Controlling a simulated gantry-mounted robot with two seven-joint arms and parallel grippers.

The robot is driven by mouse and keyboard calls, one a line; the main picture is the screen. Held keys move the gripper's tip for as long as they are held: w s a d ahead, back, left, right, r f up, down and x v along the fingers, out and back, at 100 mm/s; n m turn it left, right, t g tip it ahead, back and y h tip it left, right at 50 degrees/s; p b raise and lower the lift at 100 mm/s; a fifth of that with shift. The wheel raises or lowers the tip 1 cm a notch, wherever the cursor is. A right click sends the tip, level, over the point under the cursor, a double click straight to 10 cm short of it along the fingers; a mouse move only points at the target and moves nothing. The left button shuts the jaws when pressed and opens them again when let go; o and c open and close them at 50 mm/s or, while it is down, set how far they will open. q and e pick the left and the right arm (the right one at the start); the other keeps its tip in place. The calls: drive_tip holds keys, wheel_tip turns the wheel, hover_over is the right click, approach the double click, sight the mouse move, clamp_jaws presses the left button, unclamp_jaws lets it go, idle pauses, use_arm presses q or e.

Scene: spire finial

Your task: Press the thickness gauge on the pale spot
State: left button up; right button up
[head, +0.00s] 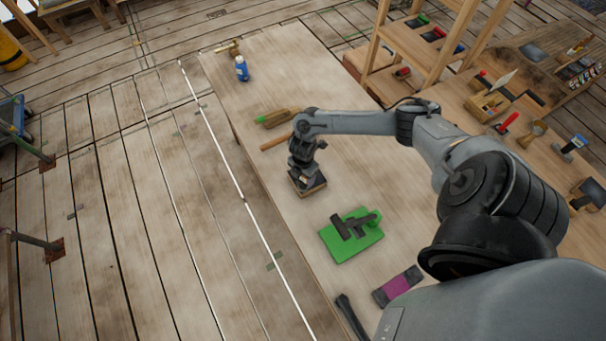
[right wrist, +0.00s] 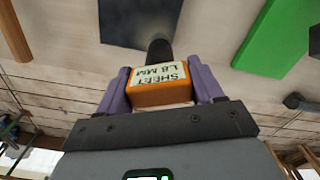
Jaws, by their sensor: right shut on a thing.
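My right gripper (head: 304,166) is low over the workbench, just above a dark square plate on a wooden block (head: 309,188). In the right wrist view my right gripper (right wrist: 160,76) has its purple fingers closed on the orange thickness gauge (right wrist: 150,96). The gauge's pale label shows upside down, with "SHEET" and a figure in MM. Its black cylindrical tip (right wrist: 159,50) points toward the dark plate (right wrist: 142,22), overlapping its edge in the picture; I cannot tell whether they touch. I cannot make out the pale spot. My left gripper is out of view.
A green board (head: 338,243) with a dark-handled tool on it lies close by on the workbench (head: 285,75). A brush (head: 276,118), a blue bottle (head: 241,69) and a purple-banded block (head: 398,287) also lie there. A wooden rack (head: 431,50) stands at the right.

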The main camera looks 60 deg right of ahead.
drive_tip(key=shift+f, duration=0.1)
drive_tip(key=o, duration=1.1)
drive_tip(key=shift+c, duration=0.2)
drive_tip(key=shift+o, duration=0.9)
